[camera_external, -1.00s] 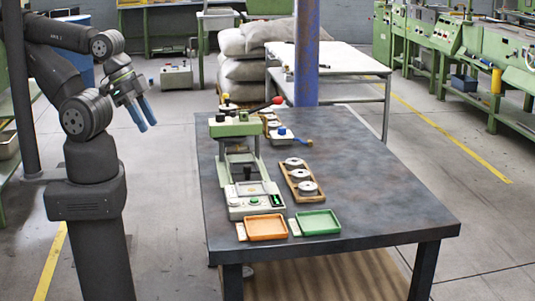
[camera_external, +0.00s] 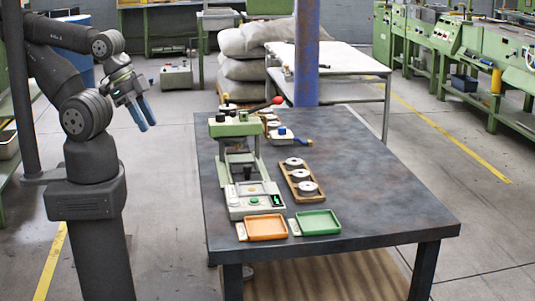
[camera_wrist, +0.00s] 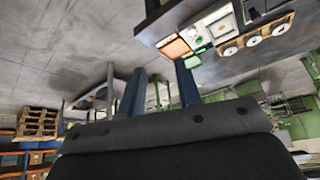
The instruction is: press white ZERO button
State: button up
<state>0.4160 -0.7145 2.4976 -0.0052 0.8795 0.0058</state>
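A green and grey press-like device (camera_external: 235,130) stands on the left part of the dark table. Its front panel has a pale round button (camera_external: 234,202) at the left, a green button (camera_external: 254,201) in the middle and a small dark display with green digits (camera_external: 277,200) at the right. The lettering is too small to read. My gripper (camera_external: 146,126) hangs in the air left of the table, well apart from the device. Its two blue fingers are spread and empty; in the wrist view (camera_wrist: 160,70) they also stand apart.
An orange tray (camera_external: 265,238) and a green tray (camera_external: 318,232) lie at the table's front edge. A wooden holder with metal discs (camera_external: 300,195) lies right of the device. A red-knobbed lever (camera_external: 277,100) sticks out at the back. The table's right side (camera_external: 385,195) is clear.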

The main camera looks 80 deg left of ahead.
grip_shut()
dwell(1.5)
